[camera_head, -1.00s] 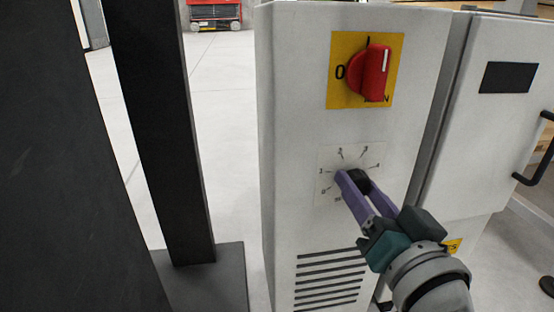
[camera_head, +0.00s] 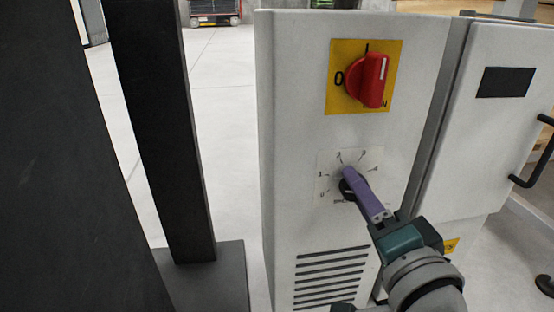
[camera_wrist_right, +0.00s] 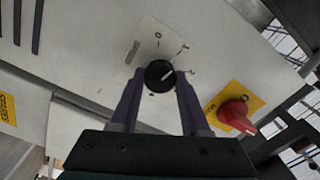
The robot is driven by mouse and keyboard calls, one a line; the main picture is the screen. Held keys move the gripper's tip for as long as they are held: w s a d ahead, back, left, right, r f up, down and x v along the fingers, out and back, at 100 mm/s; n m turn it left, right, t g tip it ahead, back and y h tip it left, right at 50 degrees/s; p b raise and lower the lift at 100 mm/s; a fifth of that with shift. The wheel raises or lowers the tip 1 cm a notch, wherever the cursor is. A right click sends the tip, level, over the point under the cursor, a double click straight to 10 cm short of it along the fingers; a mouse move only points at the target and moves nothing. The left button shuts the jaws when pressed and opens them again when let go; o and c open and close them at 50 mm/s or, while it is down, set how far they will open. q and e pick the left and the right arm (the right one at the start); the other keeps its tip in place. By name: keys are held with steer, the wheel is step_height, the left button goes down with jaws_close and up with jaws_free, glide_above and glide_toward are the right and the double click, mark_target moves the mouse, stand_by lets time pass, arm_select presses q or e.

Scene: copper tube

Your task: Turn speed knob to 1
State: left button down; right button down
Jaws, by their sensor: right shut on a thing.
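The speed knob (camera_head: 347,191) is a round black knob on a white dial plate on the front of the grey cabinet, partly hidden by my gripper in the head view. In the right wrist view the knob (camera_wrist_right: 157,78) shows a white pointer line aimed to the right and slightly up, roughly between the 1 and 2 marks. My right gripper (camera_head: 350,181) has its purple fingers shut on the knob. In the right wrist view the fingers of the gripper (camera_wrist_right: 160,82) sit on either side of it. My left gripper is not in view.
A red rotary switch (camera_head: 373,80) on a yellow plate sits above the dial. Vent slots (camera_head: 331,277) are below it. A second cabinet (camera_head: 490,130) with a black handle (camera_head: 540,150) stands at the right. A dark post (camera_head: 165,130) stands at the left.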

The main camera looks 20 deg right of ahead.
stand_by(0.5)
steer(key=shift+c, duration=1.9)
jaws_free()
steer(key=p+v, duration=0.3)
steer(key=v, duration=0.7)
